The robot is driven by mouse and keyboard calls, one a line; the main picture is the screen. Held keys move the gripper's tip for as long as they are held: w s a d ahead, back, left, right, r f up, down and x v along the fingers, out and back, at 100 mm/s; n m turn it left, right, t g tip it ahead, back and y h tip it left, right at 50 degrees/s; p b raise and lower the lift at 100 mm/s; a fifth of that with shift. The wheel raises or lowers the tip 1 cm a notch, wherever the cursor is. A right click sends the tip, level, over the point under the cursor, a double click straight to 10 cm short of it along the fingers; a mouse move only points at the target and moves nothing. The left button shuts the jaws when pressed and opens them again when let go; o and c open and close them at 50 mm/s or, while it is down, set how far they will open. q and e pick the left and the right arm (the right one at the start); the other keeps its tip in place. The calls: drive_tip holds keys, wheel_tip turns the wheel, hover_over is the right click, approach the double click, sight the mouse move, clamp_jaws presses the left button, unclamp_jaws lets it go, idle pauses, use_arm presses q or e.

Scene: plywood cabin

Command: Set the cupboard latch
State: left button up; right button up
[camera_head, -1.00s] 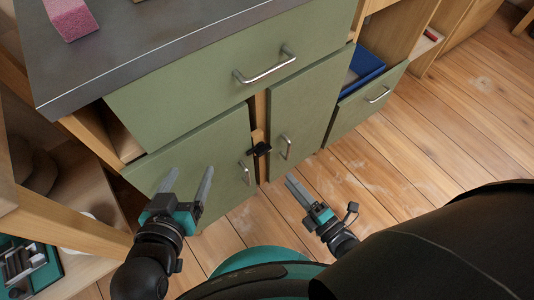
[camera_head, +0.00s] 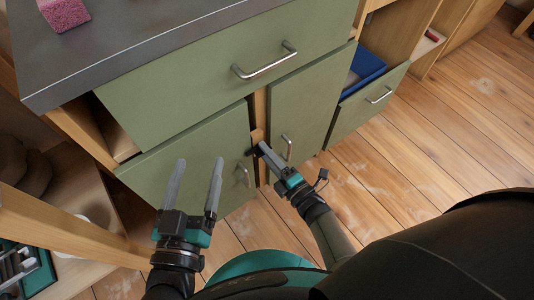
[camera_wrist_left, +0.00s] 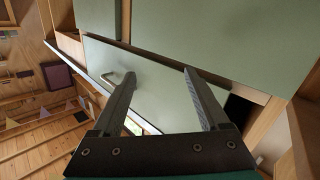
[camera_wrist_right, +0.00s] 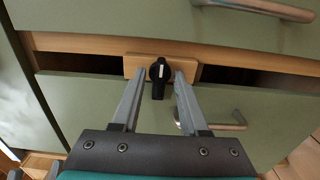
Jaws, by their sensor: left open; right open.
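The cupboard latch (camera_wrist_right: 158,88) is a black turn piece with a white mark, on a small wooden block (camera_wrist_right: 190,68) between the two green doors. In the right wrist view its longer end points down the picture over the edge of the near door (camera_wrist_right: 75,115). My right gripper (camera_head: 262,150) is open, its fingertips on either side of the latch; I cannot tell whether they touch it. In the head view these fingers largely hide the latch. My left gripper (camera_head: 199,163) is open and empty in front of the left door (camera_head: 150,160).
A wide drawer (camera_head: 200,85) with a metal handle juts out above the doors. An open drawer with a blue item (camera_head: 362,72) stands to the right. A wooden bar (camera_head: 65,225) lies close left of my left gripper. Floor at right is clear.

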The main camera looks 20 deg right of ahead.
clamp_jaws()
idle(0.3)
idle(0.5)
use_arm(q)
drive_tip(key=shift+w+a+f+m+g+y+p, duration=0.15)
drive_tip(key=shift+w+a+f+g+y+p, duration=0.15)
drive_tip(key=shift+g, duration=0.25)
drive_tip(key=shift+w+a+f+m+g+y+p, duration=0.1)
drive_tip(key=shift+w+a+f+m+g+p, duration=0.1)
drive_tip(key=shift+f+g+p, duration=0.25)
use_arm(e)
drive_tip(key=shift+m, duration=9)
